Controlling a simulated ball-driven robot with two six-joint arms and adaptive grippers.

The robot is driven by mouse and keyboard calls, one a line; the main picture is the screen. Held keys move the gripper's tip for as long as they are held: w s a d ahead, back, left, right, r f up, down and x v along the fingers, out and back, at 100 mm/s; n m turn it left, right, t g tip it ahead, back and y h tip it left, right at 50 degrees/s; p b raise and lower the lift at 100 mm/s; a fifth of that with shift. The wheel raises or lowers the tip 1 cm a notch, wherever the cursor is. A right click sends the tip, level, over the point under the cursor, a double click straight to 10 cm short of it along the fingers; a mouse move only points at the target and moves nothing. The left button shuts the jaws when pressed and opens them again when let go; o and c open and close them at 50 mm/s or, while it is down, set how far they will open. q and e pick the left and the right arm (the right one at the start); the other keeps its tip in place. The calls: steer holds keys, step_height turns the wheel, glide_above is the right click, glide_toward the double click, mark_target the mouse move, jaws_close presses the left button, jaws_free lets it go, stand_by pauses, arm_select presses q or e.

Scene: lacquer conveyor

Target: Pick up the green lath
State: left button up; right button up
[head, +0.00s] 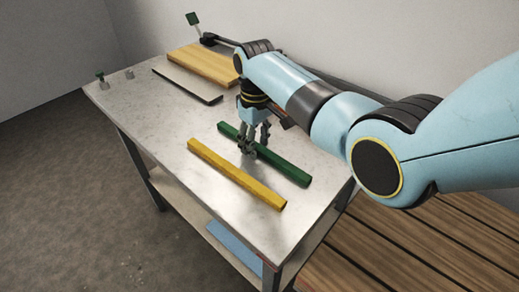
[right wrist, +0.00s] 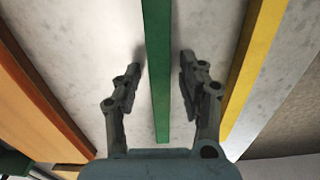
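The green lath (head: 284,167) is a long, thin bar lying on the grey table. My right gripper (head: 247,148) is over it, a little left of its middle in the head view. In the right wrist view the green lath (right wrist: 158,75) runs between the two spread fingers of the right gripper (right wrist: 158,75), with a gap on each side. The right gripper is open and empty. From the head view I cannot tell how far the fingertips are above the table. My left gripper is in neither view.
A yellow lath (head: 235,174) lies on the table (head: 185,118) in front of the green one, roughly parallel. Wooden boards (head: 204,65) and a dark-edged panel (head: 186,80) lie at the back. Small metal pieces (head: 130,74) stand at the left edge.

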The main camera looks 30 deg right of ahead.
jaws_close()
steer(key=shift+r, duration=0.1)
